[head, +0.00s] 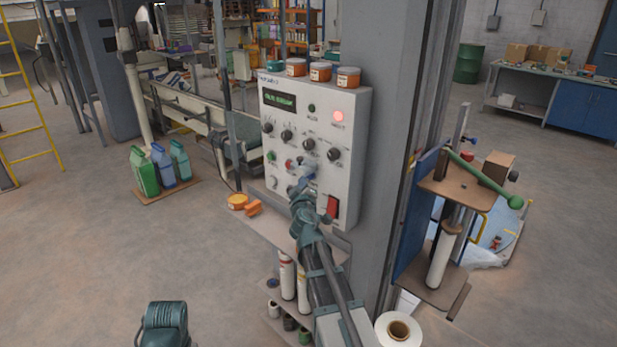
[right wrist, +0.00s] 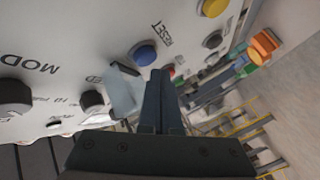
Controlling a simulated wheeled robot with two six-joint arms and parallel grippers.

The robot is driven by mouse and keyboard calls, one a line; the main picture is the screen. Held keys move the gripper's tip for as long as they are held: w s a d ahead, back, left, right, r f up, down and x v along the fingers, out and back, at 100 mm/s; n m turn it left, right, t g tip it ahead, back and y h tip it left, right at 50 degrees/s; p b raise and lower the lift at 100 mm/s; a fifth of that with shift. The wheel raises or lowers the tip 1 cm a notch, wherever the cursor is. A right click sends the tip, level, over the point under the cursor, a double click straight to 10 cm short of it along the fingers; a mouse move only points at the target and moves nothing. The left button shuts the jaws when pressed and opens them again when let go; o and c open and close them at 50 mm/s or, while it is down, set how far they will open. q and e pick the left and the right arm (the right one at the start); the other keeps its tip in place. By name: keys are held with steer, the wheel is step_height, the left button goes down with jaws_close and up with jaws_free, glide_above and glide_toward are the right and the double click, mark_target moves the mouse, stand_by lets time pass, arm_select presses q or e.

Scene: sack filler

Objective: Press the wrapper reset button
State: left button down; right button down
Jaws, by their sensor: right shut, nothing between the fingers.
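The grey control panel (head: 318,98) stands on a column, with a lit green display, knobs and buttons. In the right wrist view, a blue button (right wrist: 144,54) sits on the panel beside upside-down lettering that reads RESET. My right gripper (head: 303,182) is shut and empty in front of the lower panel, hiding part of it. Its fingertips (right wrist: 160,74) are close to the blue button; I cannot tell whether they touch. A pale translucent flap (right wrist: 121,92) stands beside the fingers. My left gripper is out of view; only a teal part of my left arm shows at the bottom.
A red lamp (head: 338,116) glows at the panel's upper right. A red switch (head: 332,206) sits low on the panel. Orange jars (head: 321,72) stand on top.

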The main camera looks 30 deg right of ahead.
steer(key=shift+d, duration=0.1)
stand_by(0.5)
steer(key=shift+w+d, duration=0.15)
steer(key=shift+d, duration=0.15)
steer(key=shift+w+d, duration=0.15)
steer(key=shift+d, duration=0.35)
stand_by(0.7)
steer(key=shift+a, duration=0.15)
steer(key=shift+s+a, duration=0.3)
steer(key=shift+a, duration=0.45)
steer(key=shift+s+a, duration=0.25)
steer(key=shift+a, duration=0.55)
steer(key=shift+s+a, duration=0.3)
steer(key=shift+a, duration=0.5)
steer(key=shift+s+a, duration=0.25)
steer(key=shift+a, duration=0.55)
